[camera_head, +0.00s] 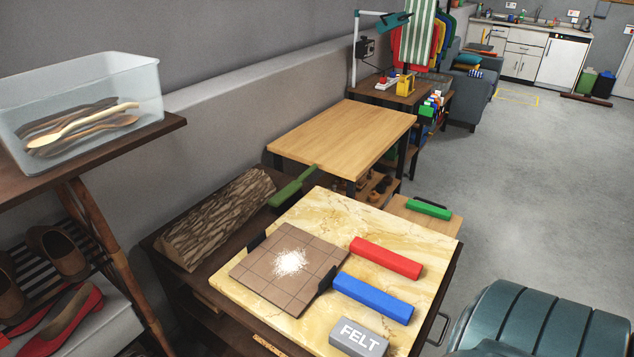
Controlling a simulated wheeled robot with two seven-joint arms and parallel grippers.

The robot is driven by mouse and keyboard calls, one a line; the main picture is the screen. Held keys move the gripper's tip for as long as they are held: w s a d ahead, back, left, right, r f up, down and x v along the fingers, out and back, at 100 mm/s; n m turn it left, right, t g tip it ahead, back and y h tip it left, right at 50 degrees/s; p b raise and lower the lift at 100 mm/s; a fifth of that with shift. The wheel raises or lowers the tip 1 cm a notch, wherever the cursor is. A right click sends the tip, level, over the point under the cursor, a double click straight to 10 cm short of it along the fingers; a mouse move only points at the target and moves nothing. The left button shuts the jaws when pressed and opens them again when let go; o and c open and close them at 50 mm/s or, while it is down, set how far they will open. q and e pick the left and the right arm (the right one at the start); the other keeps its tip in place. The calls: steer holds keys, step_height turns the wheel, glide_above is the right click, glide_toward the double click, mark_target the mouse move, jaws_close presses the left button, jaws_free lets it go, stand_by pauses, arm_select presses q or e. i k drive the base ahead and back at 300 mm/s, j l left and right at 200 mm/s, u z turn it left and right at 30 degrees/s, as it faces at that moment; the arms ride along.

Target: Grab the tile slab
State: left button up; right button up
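The tile slab (270,285) is a brown square plate marked with a grid of lines. It lies flat on a yellow marbled tabletop (345,220) in the lower middle of the head view. A patch of white powder (291,262) covers part of its upper face. A black upright piece stands at its left edge and another at its right edge; I cannot tell whether they are handles of the slab. Neither of my grippers shows in this view, and nothing is seen gripping the slab.
Red (385,257) and blue (373,298) bars and a grey FELT block (359,336) lie right of the slab. A bark log (217,220) and a green tool (294,187) are behind-left. A dark teal rounded object (540,322) stands front right. Floor beyond is open.

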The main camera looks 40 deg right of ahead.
mark_target(288, 267)
steer(key=i+j+z, duration=0.25)
steer(key=z, duration=0.2)
steer(key=i+j+z, duration=0.5)
steer(key=j+z, duration=0.2)
steer(key=z, duration=0.15)
steer(key=i+j+z, duration=0.1)
steer(key=j, duration=0.3)
steer(key=i+z, duration=0.05)
steer(key=i, duration=0.05)
